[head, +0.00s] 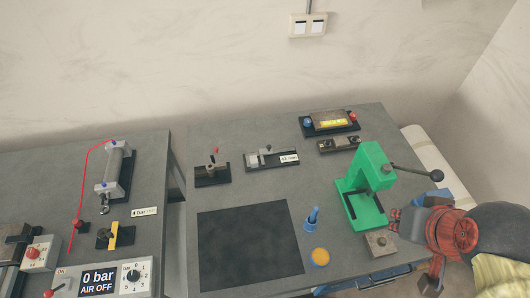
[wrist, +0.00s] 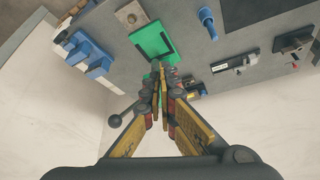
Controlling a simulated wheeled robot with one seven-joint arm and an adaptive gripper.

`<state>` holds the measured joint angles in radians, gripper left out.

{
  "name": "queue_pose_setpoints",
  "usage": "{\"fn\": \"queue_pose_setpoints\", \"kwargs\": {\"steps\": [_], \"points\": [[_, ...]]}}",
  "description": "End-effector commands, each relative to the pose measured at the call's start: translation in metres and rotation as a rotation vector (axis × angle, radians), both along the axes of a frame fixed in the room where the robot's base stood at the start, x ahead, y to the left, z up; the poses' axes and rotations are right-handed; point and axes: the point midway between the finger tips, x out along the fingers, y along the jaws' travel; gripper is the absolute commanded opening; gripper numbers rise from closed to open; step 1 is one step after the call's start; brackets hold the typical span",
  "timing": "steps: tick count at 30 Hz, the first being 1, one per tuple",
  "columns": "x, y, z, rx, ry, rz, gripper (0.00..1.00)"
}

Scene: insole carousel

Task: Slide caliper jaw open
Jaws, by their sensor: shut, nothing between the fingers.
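The caliper (head: 265,159) appears to be the small dark base with a grey sliding block and a white label, which seems to read 40 mm, at the back middle of the table. In the wrist view the caliper (wrist: 242,64) lies right of my fingers. I cannot tell how far its jaw is open. My gripper (head: 394,219) is at the right side of the table, beside the green press and well apart from the caliper. In the wrist view my gripper (wrist: 163,72) has its fingers together, with nothing between them.
The green press (head: 373,170) with a black-knobbed lever stands between my gripper and the caliper. A black mat (head: 250,245), a blue upright piece (head: 312,217) and a yellow-topped disc (head: 320,256) are nearby. A post fixture (head: 212,172) stands left of the caliper.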

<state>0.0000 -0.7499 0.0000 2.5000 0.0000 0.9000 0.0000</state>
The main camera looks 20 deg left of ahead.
Motion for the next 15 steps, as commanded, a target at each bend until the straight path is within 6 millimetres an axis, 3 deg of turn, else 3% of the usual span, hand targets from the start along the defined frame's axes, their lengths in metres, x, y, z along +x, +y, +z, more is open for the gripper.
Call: {"fn": "queue_pose_setpoints", "kwargs": {"steps": [3,8,15], "points": [[0.000,0.000,0.000,0.000,0.000,0.000,0.01],[0.001,0.006,-0.004,0.000,0.017,0.021,0.10],[0.019,0.027,-0.041,-0.006,0.177,0.091,0.23]]}}
